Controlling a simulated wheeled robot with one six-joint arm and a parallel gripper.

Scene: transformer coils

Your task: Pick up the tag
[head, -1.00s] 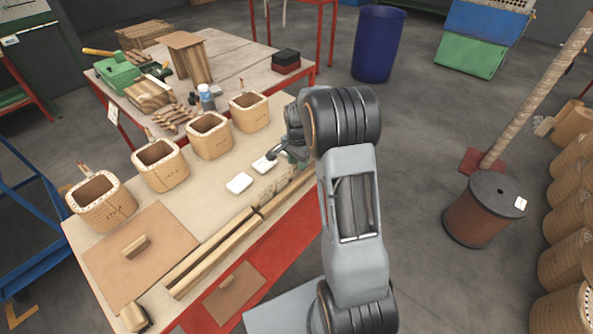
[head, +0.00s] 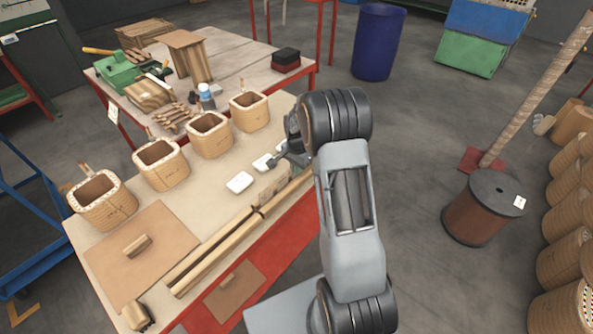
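Two small white tags lie on the workbench in front of the row of coils. The nearer tag (head: 239,183) lies clear on the bench top. The farther tag (head: 262,162) lies just left of my gripper (head: 279,162), which partly overlaps it in this view. My gripper is low over the bench at the end of my arm. It is small and dark here, so I cannot tell whether its fingers are apart or touch the tag. Another small white tag (head: 519,202) is on the brown spool at the right.
Several square wooden coils (head: 161,165) stand in a row behind the tags. Wooden bars (head: 215,252) lie along the bench's front edge. A brown board (head: 140,250) with a small block lies at left. A second table (head: 240,65) stands behind.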

